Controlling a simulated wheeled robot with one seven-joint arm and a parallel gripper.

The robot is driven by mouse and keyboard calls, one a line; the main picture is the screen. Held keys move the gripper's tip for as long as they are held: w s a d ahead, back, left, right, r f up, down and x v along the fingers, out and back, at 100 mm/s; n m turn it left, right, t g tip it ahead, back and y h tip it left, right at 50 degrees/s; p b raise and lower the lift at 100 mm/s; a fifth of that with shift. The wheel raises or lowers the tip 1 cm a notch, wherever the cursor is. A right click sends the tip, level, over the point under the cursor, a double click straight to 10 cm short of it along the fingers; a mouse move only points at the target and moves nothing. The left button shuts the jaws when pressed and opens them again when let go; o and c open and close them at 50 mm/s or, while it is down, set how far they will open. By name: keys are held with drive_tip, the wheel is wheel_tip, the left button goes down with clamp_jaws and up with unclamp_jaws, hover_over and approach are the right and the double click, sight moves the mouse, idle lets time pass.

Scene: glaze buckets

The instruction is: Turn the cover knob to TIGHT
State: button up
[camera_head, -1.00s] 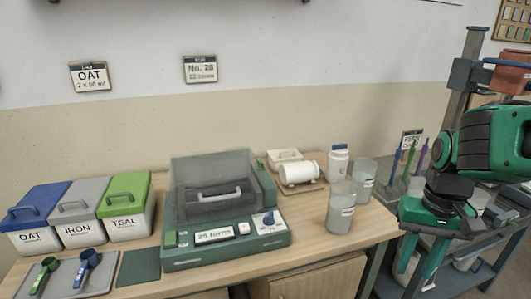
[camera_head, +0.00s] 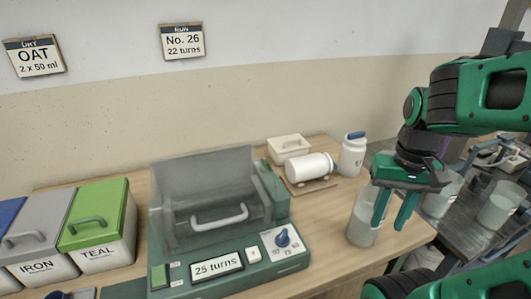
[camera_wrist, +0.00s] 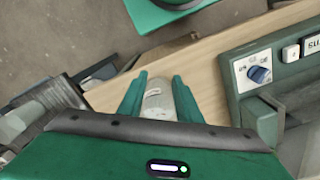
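A blue knob (camera_head: 283,238) sits on a white dial plate at the front right of the green machine (camera_head: 225,277). Its pointer aims roughly up in the head view; the small marks around it are hard to read, and I see no word TIGHT. The knob also shows at the right of the wrist view (camera_wrist: 260,74). The machine's clear cover (camera_head: 185,185) has a pale handle. My gripper (camera_head: 392,213) is open and points down, to the right of the machine, apart from the knob. A clear cup (camera_wrist: 158,103) appears between its fingers in the wrist view; I cannot tell if they touch.
The same cup (camera_head: 362,222) stands near the table's right edge. Behind it are a white jar (camera_head: 352,155), a white cylinder on a stand (camera_head: 310,167) and a white box (camera_head: 288,148). Lidded bins, including TEAL (camera_head: 100,225), stand left. A cart with cups (camera_head: 498,207) is at right.

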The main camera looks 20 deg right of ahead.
drive_tip(key=shift+o, duration=0.9)
drive_tip(key=shift+a, duration=0.1)
drive_tip(key=shift+o, duration=0.9)
drive_tip(key=shift+s+r, duration=0.2)
drive_tip(key=shift+r, duration=0.1)
drive_tip(key=n+y, duration=0.4)
drive_tip(key=n, duration=2.1)
approach(266, 160)
drive_tip(key=x, duration=0.8)
drive_tip(key=shift+a+f, duration=0.1)
drive_tip(key=shift+f, duration=0.05)
drive_tip(key=c, duration=1.1)
